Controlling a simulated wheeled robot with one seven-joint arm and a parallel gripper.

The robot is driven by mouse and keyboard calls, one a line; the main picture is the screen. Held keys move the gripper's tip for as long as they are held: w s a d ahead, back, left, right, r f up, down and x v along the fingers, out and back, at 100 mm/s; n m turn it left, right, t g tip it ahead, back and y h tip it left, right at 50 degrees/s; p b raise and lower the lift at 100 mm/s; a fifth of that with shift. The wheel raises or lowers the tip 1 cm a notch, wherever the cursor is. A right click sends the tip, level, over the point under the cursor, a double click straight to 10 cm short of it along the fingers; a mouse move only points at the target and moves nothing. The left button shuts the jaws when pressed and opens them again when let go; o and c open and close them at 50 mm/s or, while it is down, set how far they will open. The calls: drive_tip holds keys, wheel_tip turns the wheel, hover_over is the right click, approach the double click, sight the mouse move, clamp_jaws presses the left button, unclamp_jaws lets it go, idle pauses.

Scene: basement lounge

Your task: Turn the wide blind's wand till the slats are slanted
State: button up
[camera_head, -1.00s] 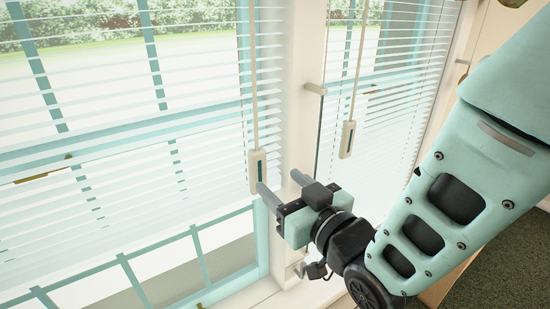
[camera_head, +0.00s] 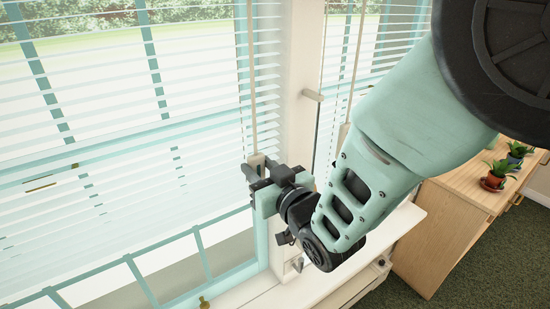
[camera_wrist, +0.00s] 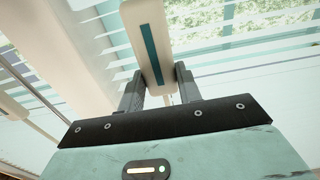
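The wide blind (camera_head: 110,110) hangs at the left in the head view. Its slats stand open, with the window and greenery showing between them. Its wand (camera_head: 251,85) hangs down near the blind's right edge and ends in a pale handle (camera_wrist: 151,35) with a teal stripe. My gripper (camera_head: 258,168) is at the handle's lower part, coming from the lower right. In the wrist view, its two grey fingers (camera_wrist: 159,82) stand one on each side of the handle and look closed on it. The handle's lower end is partly hidden by my gripper in the head view.
A narrower blind (camera_head: 395,55) hangs to the right, past a white post (camera_head: 301,120); its own wand (camera_head: 355,75) is partly behind my arm. A wooden cabinet (camera_head: 440,235) with potted plants (camera_head: 495,175) stands at the right. The white sill (camera_head: 330,285) lies below.

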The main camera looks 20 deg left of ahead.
drive_tip(key=shift+c, duration=0.6)
drive_tip(key=shift+w+d+f+n+g+y+b, duration=0.1)
drive_tip(key=shift+n+g+y+b, duration=0.25)
drive_tip(key=shift+b, duration=0.35)
drive_tip(key=shift+f+g+b, duration=0.1)
drive_tip(key=shift+g+b, duration=0.15)
drive_tip(key=shift+b, duration=0.3)
drive_tip(key=n+g+y+b, duration=0.2)
drive_tip(key=b, duration=0.1)
drive_tip(key=shift+w+d+n+g, duration=0.15)
drive_tip(key=shift+w+n+g, duration=0.1)
drive_tip(key=shift+g, duration=0.15)
drive_tip(key=shift+w+r+n+g+y+b, duration=0.15)
drive_tip(key=shift+n+g+y+b, duration=0.25)
drive_tip(key=shift+n+g, duration=0.7)
drive_tip(key=shift+s+r+n+g+y+b, duration=0.1)
drive_tip(key=shift+n+g+y+b, duration=0.3)
drive_tip(key=shift+g, duration=1.2)
drive_tip(key=shift+n, duration=0.4)
